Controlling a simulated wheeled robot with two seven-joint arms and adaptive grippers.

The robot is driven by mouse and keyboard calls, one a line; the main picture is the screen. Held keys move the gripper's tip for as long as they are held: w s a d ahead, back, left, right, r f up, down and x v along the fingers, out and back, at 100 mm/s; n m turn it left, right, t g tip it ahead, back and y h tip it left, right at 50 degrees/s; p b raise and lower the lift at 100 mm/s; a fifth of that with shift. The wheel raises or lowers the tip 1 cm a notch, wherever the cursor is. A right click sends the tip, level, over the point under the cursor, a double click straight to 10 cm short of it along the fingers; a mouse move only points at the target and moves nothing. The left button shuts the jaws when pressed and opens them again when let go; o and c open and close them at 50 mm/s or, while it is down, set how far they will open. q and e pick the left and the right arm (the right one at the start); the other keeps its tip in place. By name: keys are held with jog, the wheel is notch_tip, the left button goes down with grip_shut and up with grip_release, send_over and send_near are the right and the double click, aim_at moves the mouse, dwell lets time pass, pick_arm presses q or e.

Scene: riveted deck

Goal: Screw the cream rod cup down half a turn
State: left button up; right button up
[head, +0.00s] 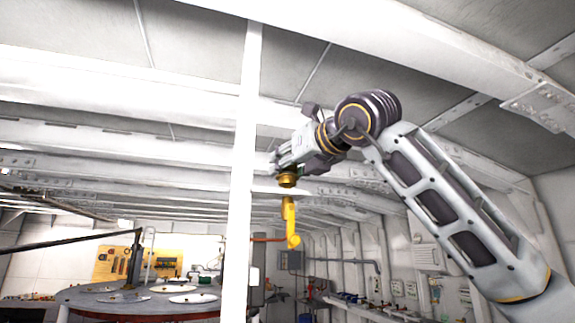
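My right arm comes in from the right and reaches up toward the beams. My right gripper (284,166) is at its far end, just right of a white upright post (240,170). A small brass-coloured round piece (288,180) shows right below the gripper, touching it or just behind it; I cannot tell which. A yellow upright part (290,220) hangs below that piece. The fingers are too small and covered to tell whether they are open or shut. I cannot make out a cream rod cup for certain. My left gripper is not in view.
White beams cross overhead close to the arm. A dark round table (140,298) with several pale discs stands at the lower left. A yellow tool board (140,264) hangs behind it. Shelves and fittings line the right wall. The air below the gripper's right side looks free.

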jog(key=c, duration=0.3)
jog(key=shift+m+t+h+b, duration=0.4)
jog(key=shift+m+h+b, duration=0.1)
jog(key=shift+h, duration=0.2)
jog(key=m+t+h, duration=0.1)
jog(key=h, duration=0.1)
jog(key=shift+s+m+h+b, duration=0.1)
jog(key=shift+m+h+b, duration=0.2)
jog(key=shift+m+b, duration=0.1)
jog(key=m+h, duration=0.2)
jog(key=h, duration=0.1)
jog(key=shift+t+b, duration=0.3)
jog(key=m+h, duration=0.2)
jog(key=h, duration=0.1)
jog(key=shift+r+h, duration=0.1)
jog(key=shift+h, duration=0.3)
jog(key=shift+m+g+h+p, duration=0.7)
jog(key=shift+m+h, duration=1.2)
jog(key=shift+h, duration=0.7)
jog(key=shift+h, duration=0.3)
